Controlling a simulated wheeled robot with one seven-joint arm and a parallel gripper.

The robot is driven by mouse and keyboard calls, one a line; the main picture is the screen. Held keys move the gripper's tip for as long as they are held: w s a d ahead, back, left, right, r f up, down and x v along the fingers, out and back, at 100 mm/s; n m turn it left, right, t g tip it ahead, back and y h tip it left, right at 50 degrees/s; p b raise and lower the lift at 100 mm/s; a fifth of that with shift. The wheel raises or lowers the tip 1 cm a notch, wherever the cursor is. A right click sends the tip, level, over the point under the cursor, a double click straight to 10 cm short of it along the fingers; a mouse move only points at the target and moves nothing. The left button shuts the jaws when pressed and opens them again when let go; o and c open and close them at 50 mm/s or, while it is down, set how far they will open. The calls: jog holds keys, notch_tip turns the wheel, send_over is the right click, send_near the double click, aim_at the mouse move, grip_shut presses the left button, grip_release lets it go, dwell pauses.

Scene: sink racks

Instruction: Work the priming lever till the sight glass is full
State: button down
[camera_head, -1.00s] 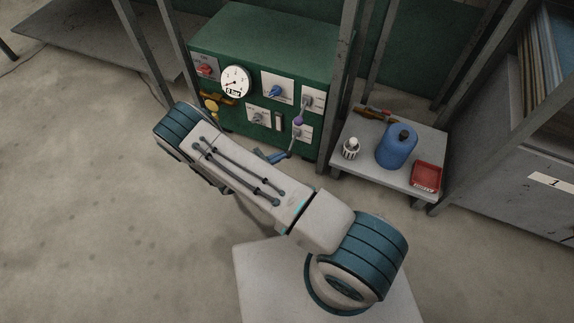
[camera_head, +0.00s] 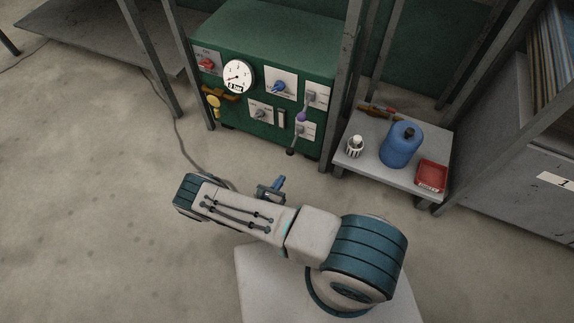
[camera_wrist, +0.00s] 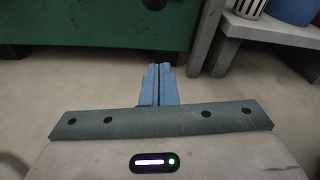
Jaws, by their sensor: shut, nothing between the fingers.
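The green machine (camera_head: 265,40) has a front panel with two levers at its right side. One lever ends in a purple knob (camera_head: 302,117), the lower one in a dark knob (camera_head: 291,152). I cannot tell which is the priming lever. A narrow upright strip that looks like the sight glass (camera_head: 281,117) sits left of them; its level is too small to read. My gripper (camera_head: 281,181) is shut and empty, in front of and below the panel, apart from both levers. Its blue fingers (camera_wrist: 158,84) touch each other in the wrist view, pointing at the machine's lower edge.
The panel also carries a gauge (camera_head: 238,77), a red switch (camera_head: 207,64), a blue knob (camera_head: 279,88) and a yellow handle (camera_head: 213,101). Grey posts (camera_head: 345,80) flank the machine.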

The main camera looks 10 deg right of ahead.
aim_at(294, 143)
jog(key=b+x, duration=0.3)
jog(key=x, duration=0.7)
jog(key=shift+a+r, duration=0.2)
jog(key=shift+r, duration=0.45)
jog(key=shift+a+r, duration=0.2)
jog(key=shift+r, duration=0.5)
jog(key=shift+a+r, duration=0.2)
jog(key=shift+r, duration=0.45)
